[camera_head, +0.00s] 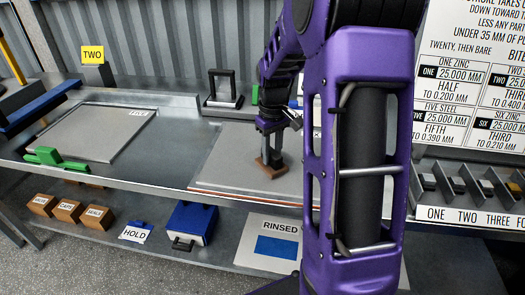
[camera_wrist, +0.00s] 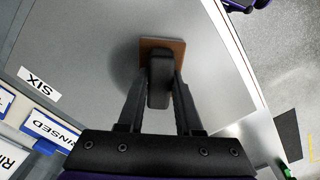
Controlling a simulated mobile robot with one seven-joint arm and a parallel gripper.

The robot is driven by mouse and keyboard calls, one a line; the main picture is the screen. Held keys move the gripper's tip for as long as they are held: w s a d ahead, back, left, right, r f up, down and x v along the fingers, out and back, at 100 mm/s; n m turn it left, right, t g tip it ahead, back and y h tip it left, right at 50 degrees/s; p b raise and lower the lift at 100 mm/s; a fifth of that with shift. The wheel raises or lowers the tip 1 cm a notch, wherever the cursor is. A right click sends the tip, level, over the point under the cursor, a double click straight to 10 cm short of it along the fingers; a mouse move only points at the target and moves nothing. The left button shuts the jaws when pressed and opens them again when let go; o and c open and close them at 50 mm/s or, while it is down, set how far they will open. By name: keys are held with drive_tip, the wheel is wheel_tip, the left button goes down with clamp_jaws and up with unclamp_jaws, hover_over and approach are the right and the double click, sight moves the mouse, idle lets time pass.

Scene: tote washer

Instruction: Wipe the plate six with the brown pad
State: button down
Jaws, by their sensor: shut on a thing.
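Plate six (camera_head: 222,168) is a flat grey plate on the right part of the bench, partly hidden behind my arm in the head view. In the wrist view the plate (camera_wrist: 85,50) fills much of the picture, with a white SIX label (camera_wrist: 38,84) at its left. The brown pad (camera_head: 270,170) has a dark grip block on top. My gripper (camera_head: 269,142) is shut on this block and points down over the plate. In the wrist view the pad (camera_wrist: 176,43) is just beyond the fingers, with a shadow beside it. I cannot tell whether it touches the plate.
Plate five (camera_head: 95,130) lies to the left, with a green clamp (camera_head: 50,158) at its near edge. A black-framed stand (camera_head: 223,90) is behind plate six. A blue box (camera_head: 190,222) and a RINSED card (camera_head: 275,245) are on the lower shelf.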

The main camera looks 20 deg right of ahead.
drive_tip(key=shift+s+d, duration=0.7)
drive_tip(key=shift+d, duration=0.25)
drive_tip(key=shift+s+d, duration=0.65)
drive_tip(key=shift+d, duration=0.3)
drive_tip(key=shift+w+d+p, duration=0.45)
drive_tip(key=shift+w, duration=0.3)
drive_tip(key=shift+w+d+p, duration=0.4)
drive_tip(key=shift+w+d, duration=0.05)
drive_tip(key=shift+w, duration=0.25)
drive_tip(key=shift+w+a+p, duration=0.25)
drive_tip(key=shift+w+a, duration=0.8)
drive_tip(key=shift+a, duration=0.5)
drive_tip(key=shift+w+a+p, duration=0.2)
drive_tip(key=shift+w+a, duration=0.8)
drive_tip(key=shift+a, duration=0.5)
drive_tip(key=shift+w+a+p, duration=0.25)
drive_tip(key=shift+w+a, duration=0.8)
drive_tip(key=shift+a, duration=0.5)
